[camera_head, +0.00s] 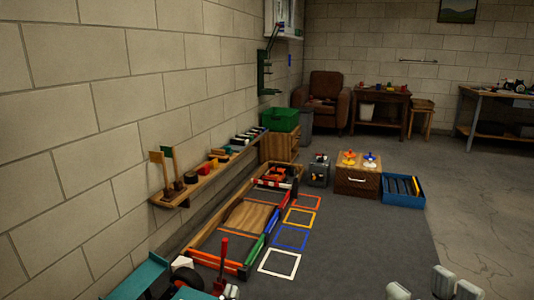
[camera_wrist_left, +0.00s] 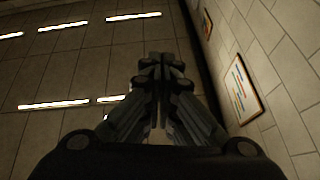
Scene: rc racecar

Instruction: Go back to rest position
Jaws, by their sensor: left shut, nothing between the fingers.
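My left gripper (camera_wrist_left: 162,65) shows in the left wrist view. Its dark fingers are together with nothing between them. It points up the picture, with the ceiling and its strip lights behind it and a block wall to the right. Nothing touches the fingertips. In the head view, pale grey rounded pieces (camera_head: 443,282) rise from the bottom edge at the right; I cannot tell which part they belong to.
A teal wing-like panel (camera_head: 135,276), a black wheel and a red upright handle (camera_head: 223,255) are close at lower left. A wall shelf (camera_head: 200,186) runs along the left wall. A blue crate (camera_head: 404,201) and wooden cabinet (camera_head: 357,180) stand ahead. The floor at right is clear.

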